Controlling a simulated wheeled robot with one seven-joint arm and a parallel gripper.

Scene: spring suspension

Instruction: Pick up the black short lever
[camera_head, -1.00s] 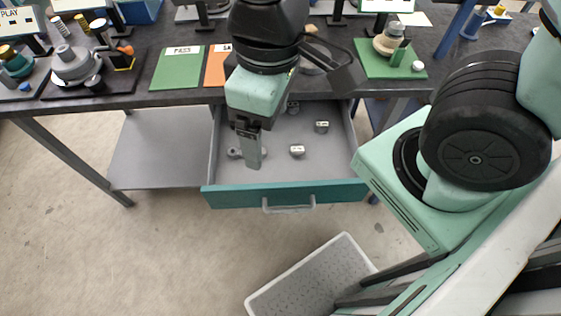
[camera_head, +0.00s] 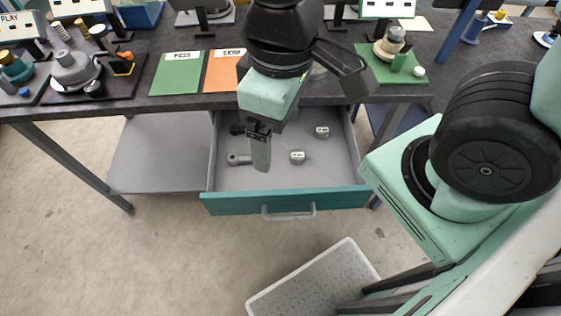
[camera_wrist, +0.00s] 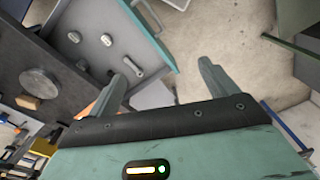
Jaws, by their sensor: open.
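A small black piece (camera_head: 237,129) lies at the back left of the open drawer in the head view, partly beside my gripper; it may be the black short lever, but its shape is unclear. A grey lever (camera_head: 238,159) lies nearer the drawer's front left; it also shows in the wrist view (camera_wrist: 133,66). My gripper (camera_head: 261,165) points down over the drawer, right of the grey lever. In the wrist view my gripper (camera_wrist: 163,72) has its fingers wide apart with nothing between them.
The drawer (camera_head: 320,178) has a teal front and holds two small pale blocks (camera_head: 297,157) (camera_head: 322,131). The dark bench top (camera_head: 130,97) above carries a green mat (camera_head: 177,76) and an orange mat (camera_head: 224,72). A pale bin (camera_head: 315,280) stands on the floor in front.

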